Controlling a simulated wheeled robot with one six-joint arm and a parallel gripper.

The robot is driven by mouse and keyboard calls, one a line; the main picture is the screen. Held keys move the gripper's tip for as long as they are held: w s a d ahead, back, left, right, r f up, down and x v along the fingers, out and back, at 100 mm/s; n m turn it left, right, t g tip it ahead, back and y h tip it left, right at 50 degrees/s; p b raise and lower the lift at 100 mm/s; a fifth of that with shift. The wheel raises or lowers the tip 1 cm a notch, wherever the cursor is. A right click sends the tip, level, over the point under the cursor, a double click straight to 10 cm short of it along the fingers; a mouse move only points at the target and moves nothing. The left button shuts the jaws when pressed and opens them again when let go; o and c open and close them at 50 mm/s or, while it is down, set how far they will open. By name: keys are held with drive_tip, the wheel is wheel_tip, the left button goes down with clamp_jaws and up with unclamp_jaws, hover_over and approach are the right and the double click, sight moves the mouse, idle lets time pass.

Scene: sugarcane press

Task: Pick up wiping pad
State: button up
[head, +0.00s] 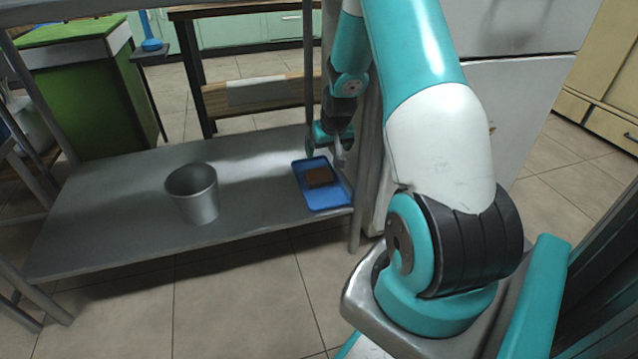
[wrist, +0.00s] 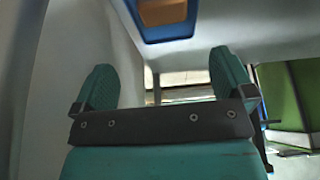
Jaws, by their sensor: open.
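A brown wiping pad (head: 319,177) lies flat in a shallow blue tray (head: 325,199) at the right end of the grey shelf. The pad (wrist: 162,11) and the blue tray (wrist: 168,33) show at the top of the wrist view, past the fingertips and partly cut off by the frame edge.
A grey metal bucket (head: 194,194) stands on the shelf (head: 120,222) left of the tray. A shelf post (head: 356,226) rises close to the tray's right side. A white cabinet (head: 515,95) stands behind my arm. The shelf between bucket and tray is clear.

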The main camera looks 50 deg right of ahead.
drive_tip(key=b, duration=0.5)
approach(319, 172)
drive_tip(key=x, duration=0.5)
drive_tip(key=shift+s+f, duration=0.2)
drive_tip(key=shift+s, duration=0.15)
drive_tip(key=b+x, duration=0.5)
drive_tip(key=x, duration=0.1)
drive_tip(key=shift+w+b, duration=0.25)
drive_tip(key=shift+b, duration=0.05)
drive_tip(key=shift+r, duration=0.1)
drive_tip(key=c, duration=0.6)
